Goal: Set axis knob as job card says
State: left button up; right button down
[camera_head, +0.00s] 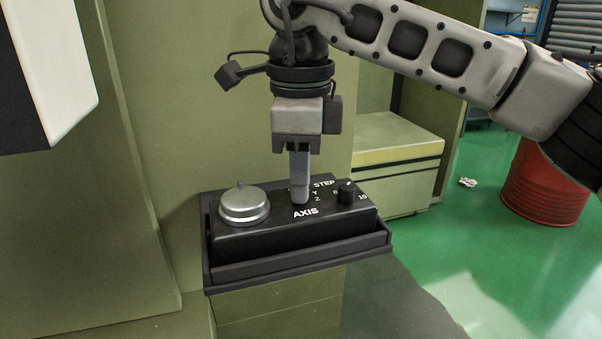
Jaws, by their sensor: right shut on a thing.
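A black control box (262,235) sits in a dark tray on a green stand. White lettering on its top reads AXIS and STEP, with Y and Z marks beside the gripper. My right gripper (300,190) points straight down onto the box above the AXIS label and is shut on the axis knob. The fingers hide the knob, so its pointer direction cannot be seen. A small black step knob (347,193) stands to the right, near the number 10. My left gripper is not in view. No job card shows.
A large silver dial (244,204) stands on the box's left, close to the gripper. The black tray rim (300,264) surrounds the box. Green machine panels stand behind and left. A red drum (545,182) stands on the green floor at right.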

jog(key=shift+m, duration=0.6)
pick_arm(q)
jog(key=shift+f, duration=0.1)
pick_arm(e)
jog(key=shift+r, duration=0.1)
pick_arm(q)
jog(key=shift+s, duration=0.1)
pick_arm(e)
jog(key=c, duration=1.3)
grip_release()
pick_arm(q)
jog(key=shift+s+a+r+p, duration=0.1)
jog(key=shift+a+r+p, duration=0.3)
jog(key=shift+p, duration=1.1)
pick_arm(e)
notch_tip(320, 180, up, 16)
jog(key=shift+s, duration=0.35)
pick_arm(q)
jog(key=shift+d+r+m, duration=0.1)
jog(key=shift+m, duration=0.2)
